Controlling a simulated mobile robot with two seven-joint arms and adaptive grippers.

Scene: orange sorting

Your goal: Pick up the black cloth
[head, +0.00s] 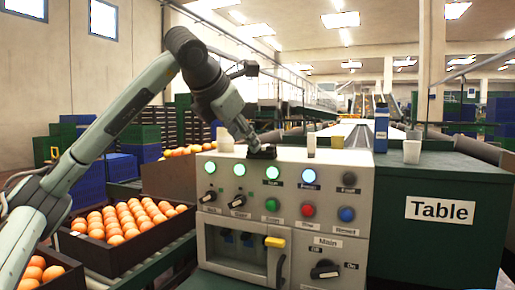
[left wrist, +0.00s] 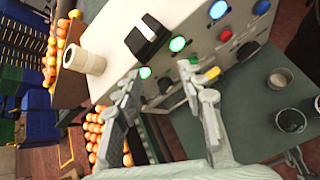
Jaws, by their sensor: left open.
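A small dark item, which looks like the black cloth (head: 262,153), lies on the top edge of the grey control box (head: 330,180). In the left wrist view the black cloth (left wrist: 150,32) shows as a dark patch with a pale strip on the box top. My left gripper (head: 246,138) comes down from the upper left, close above the cloth in the head view. In the left wrist view its fingers (left wrist: 168,90) are spread, with nothing between them, and the cloth is beyond the tips. Whether they touch it cannot be told.
A crate of oranges (head: 180,228) is at left. The box front has lit buttons and knobs.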

